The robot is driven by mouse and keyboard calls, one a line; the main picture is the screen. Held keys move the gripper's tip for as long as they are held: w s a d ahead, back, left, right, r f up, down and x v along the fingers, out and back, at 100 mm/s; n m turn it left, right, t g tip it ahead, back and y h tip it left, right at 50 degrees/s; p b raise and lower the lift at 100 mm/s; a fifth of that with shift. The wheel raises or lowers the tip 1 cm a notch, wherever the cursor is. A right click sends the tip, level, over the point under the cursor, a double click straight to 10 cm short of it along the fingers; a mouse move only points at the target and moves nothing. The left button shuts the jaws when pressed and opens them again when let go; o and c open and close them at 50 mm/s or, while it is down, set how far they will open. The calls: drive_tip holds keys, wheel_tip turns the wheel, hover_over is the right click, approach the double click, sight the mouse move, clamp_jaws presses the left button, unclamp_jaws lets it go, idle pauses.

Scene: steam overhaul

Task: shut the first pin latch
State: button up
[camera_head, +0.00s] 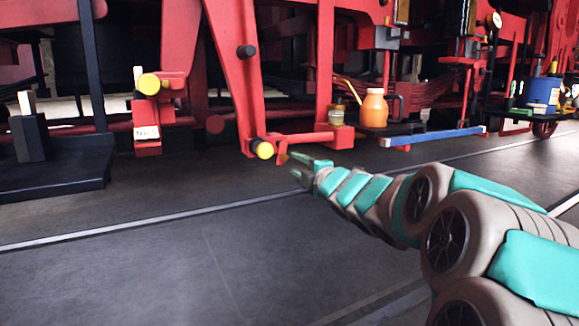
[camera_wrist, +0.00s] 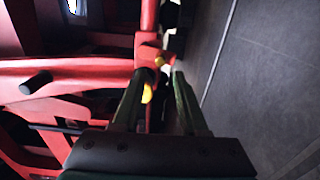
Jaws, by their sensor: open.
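A yellow-capped pin (camera_head: 263,150) sits at the lower end of a red upright link in the head view. A second yellow-capped pin (camera_head: 149,84) sits higher and further left on a red bracket. I cannot tell which is the first pin latch, or how far it is shut. My gripper (camera_head: 302,168) is open and empty, just right of the lower yellow cap and apart from it. In the wrist view, my gripper (camera_wrist: 158,76) points at red linkage, with a yellow part (camera_wrist: 147,93) beside the left finger, partly hidden by it.
An orange bottle (camera_head: 374,108) stands on a dark ledge to the right, above a blue bar (camera_head: 432,137). A blue tub (camera_head: 543,92) is at far right. A black stand (camera_head: 55,165) is at left. The grey floor (camera_head: 180,260) in front is clear.

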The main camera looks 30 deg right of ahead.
sight(286, 159)
drive_tip(key=shift+w+a, duration=0.1)
drive_tip(key=shift+w, duration=3.2)
drive_tip(key=shift+c, duration=0.2)
clamp_jaws()
